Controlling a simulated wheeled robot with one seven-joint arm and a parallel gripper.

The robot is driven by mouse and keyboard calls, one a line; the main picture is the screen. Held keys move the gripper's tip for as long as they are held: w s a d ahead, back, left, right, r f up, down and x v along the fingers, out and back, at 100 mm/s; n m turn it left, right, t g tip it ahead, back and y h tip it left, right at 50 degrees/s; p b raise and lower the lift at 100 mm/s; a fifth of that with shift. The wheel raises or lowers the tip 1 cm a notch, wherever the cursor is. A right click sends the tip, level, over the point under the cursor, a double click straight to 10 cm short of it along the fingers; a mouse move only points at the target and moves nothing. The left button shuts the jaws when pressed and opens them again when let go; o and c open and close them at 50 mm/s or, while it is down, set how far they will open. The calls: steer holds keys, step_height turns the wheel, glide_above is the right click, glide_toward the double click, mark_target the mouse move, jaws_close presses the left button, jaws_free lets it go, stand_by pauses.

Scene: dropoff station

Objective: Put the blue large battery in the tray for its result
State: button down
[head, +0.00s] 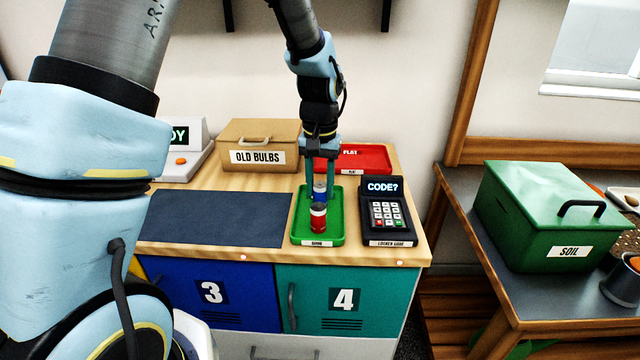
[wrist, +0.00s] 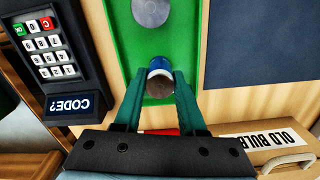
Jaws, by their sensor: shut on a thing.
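The blue battery (head: 320,193) is upright between the fingers of my gripper (head: 320,182), over the rear part of the green tray (head: 301,230). The wrist view shows its grey top and blue side (wrist: 155,65) between the two teal fingers, with green tray around it. I cannot tell whether its base touches the tray floor. A red battery (head: 318,220) stands in the same tray, nearer the front. Its round grey top shows in the wrist view (wrist: 150,11). The red tray (head: 372,157), marked FLAT, lies behind the green one, partly hidden by my gripper.
A keypad (head: 386,212) reading CODE? stands close right of the green tray. A dark mat (head: 215,218) lies left of it. The OLD BULBS box (head: 258,145) is behind the mat. A green SOIL box (head: 540,215) is on another table at right.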

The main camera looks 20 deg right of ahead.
mark_target(320, 184)
steer(key=shift+f, duration=0.1)
steer(key=shift+c, duration=2.4)
jaws_free()
step_height(320, 184, up, 12)
steer(key=b, duration=0.2)
steer(key=w+a+f+n, duration=0.1)
steer(key=a+f+n, duration=0.1)
steer(key=a, duration=0.7)
steer(key=w+a+f+n, duration=0.1)
steer(key=a+f, duration=0.1)
steer(key=a, duration=0.6)
steer(key=s+a+f+n, duration=0.1)
steer(key=s+a+f, duration=0.1)
steer(key=a, duration=0.4)
steer(key=s+a+f+n+t, duration=0.1)
steer(key=s+a+f+n, duration=0.1)
steer(key=s+a, duration=0.2)
steer(key=a, duration=0.3)
steer(key=shift+a+t, duration=0.15)
steer(key=shift+t, duration=0.15)
